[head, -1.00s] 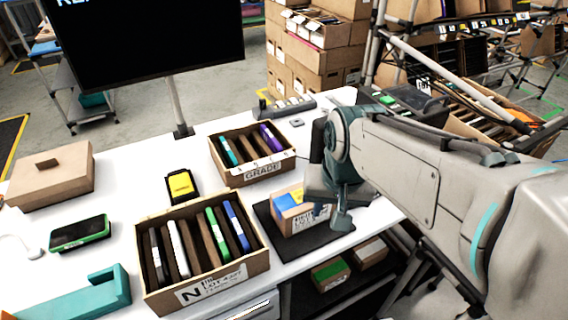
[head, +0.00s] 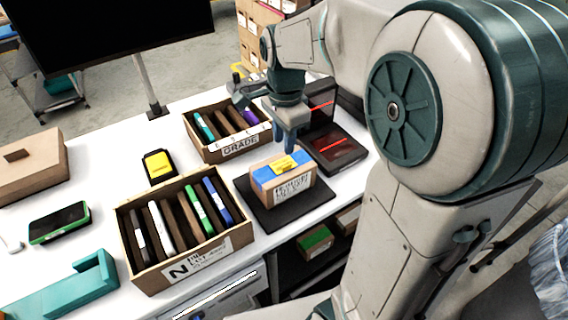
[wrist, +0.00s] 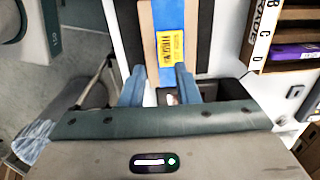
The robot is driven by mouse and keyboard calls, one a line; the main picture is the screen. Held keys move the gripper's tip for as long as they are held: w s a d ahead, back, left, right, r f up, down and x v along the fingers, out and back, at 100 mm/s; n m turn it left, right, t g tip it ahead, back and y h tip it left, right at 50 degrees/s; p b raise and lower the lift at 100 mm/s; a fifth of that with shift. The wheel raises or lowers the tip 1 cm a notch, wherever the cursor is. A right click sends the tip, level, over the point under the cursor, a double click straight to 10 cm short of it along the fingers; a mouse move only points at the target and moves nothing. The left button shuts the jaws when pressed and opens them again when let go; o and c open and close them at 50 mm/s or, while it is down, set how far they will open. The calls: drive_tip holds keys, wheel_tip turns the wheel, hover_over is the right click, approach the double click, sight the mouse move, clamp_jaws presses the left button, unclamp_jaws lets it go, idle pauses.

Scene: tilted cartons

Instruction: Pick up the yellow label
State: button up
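A yellow label (head: 284,163) with dark print lies on the blue tape across the top of a small brown carton (head: 268,193). The carton stands on a black mat. The label also shows in the wrist view (wrist: 171,48), just beyond the fingertips and roughly in line with the gap between them. My gripper (head: 290,137) points down above the far side of the carton. In the wrist view my gripper (wrist: 161,72) has its two blue-grey fingers apart with nothing held. I cannot tell how high the fingertips are above the label.
A yellow block sits in a black holder (head: 158,181) to the left. An open box marked N (head: 197,263) and a GRADE box (head: 240,146) hold upright folders nearby. A black device with red lines (head: 335,150) stands right of my gripper.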

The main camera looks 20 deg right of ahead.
sight(284, 166)
wheel_tip(284, 166, down, 8)
drive_tip(key=shift+f, duration=0.1)
idle(0.4)
clamp_jaws()
